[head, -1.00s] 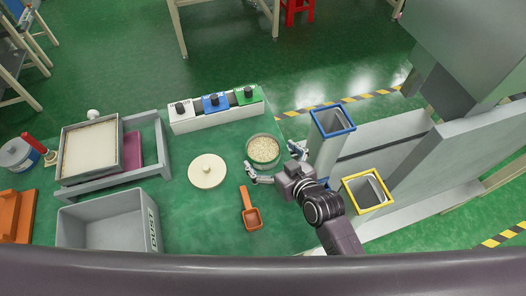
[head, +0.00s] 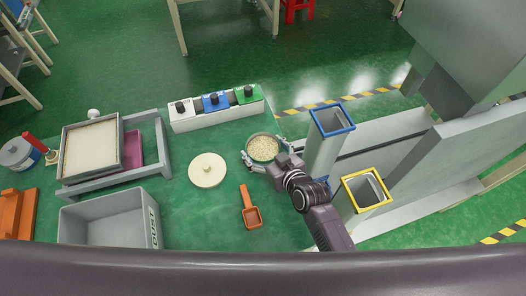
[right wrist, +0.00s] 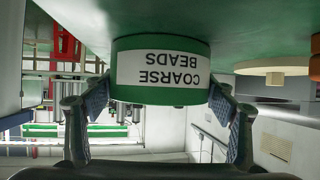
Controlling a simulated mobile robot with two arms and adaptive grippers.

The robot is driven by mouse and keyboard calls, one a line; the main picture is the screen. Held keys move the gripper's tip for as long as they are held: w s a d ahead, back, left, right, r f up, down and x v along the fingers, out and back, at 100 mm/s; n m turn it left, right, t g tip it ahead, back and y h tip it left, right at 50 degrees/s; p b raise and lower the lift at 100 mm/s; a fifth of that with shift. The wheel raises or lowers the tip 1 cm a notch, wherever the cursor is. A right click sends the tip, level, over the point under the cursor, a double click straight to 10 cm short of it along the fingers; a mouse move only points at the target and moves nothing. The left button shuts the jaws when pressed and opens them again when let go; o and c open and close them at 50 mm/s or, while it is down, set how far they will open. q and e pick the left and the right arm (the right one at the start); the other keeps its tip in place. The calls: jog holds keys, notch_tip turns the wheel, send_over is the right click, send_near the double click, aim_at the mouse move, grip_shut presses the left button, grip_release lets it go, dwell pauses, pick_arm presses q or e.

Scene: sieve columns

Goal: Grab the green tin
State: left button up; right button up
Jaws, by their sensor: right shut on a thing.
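The green tin (head: 263,148) is open and full of pale beads, standing on the green table in the head view. In the right wrist view the tin (right wrist: 160,95) shows upside down with a white label reading "COARSE BEADS". My right gripper (head: 264,155) is around the tin, its fingers on either side and shut on it. In the right wrist view the pads of my right gripper (right wrist: 160,105) press at both sides of the tin. The tin appears upright. My left gripper is not in view.
A round cream lid (head: 207,170) and an orange scoop (head: 251,212) lie left of the tin. A blue-rimmed column (head: 333,120) and a yellow-rimmed column (head: 367,190) stand to the right. A switch box (head: 216,115) is behind. A grey bin (head: 108,222) stands front left.

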jog(key=shift+r, duration=0.1)
jog(key=c, duration=0.7)
